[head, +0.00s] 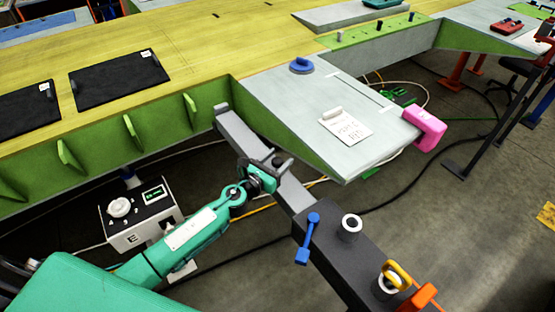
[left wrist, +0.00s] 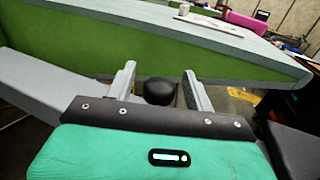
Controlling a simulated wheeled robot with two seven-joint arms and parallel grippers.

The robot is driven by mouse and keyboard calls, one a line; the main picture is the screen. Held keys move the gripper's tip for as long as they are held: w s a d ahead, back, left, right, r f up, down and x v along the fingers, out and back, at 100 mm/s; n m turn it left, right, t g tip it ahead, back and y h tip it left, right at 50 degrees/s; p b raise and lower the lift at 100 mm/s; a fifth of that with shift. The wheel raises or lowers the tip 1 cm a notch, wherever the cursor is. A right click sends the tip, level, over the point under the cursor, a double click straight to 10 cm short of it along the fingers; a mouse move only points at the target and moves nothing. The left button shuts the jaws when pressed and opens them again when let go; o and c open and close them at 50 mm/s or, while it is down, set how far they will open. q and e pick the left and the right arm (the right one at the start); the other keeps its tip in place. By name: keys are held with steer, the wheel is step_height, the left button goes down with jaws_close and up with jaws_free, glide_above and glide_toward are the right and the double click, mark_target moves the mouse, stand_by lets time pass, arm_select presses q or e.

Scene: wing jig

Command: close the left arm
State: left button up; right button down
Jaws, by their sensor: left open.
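The jig's grey arm (head: 252,143) runs from a dark post up to the green side of the wing, beside the grey wing panel (head: 320,110). My left gripper (head: 270,167) is at the middle of this arm. In the left wrist view, the open fingers (left wrist: 160,82) stand on either side of a round black knob (left wrist: 160,92), with gaps showing. I cannot tell whether they touch it. The arm's grey surface also shows in the left wrist view (left wrist: 45,88). My right gripper is not in view.
The dark post (head: 325,232) carries a blue handle (head: 308,240) and a yellow handle (head: 396,274). A white box marked E (head: 140,220) is below, left of my arm. Cables cross the floor; open floor lies right.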

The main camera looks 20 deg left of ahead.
arm_select(q)
jaws_close()
steer(key=w+a+b, duration=0.1)
steer(key=w+a, duration=0.1)
steer(key=w+a+b, duration=0.1)
steer(key=w+a, duration=0.1)
steer(key=a, duration=0.1)
steer(key=shift+a+f+b, duration=0.1)
steer(key=shift+a+b, duration=0.05)
steer(key=shift+b, duration=0.2)
steer(key=shift+w+a, duration=0.1)
steer(key=shift+a, duration=0.05)
steer(key=shift+r, duration=0.25)
steer(key=shift+c, duration=0.2)
jaws_free()
steer(key=shift+o, duration=0.2)
steer(key=shift+w+a+f, duration=0.1)
steer(key=shift+f, duration=0.05)
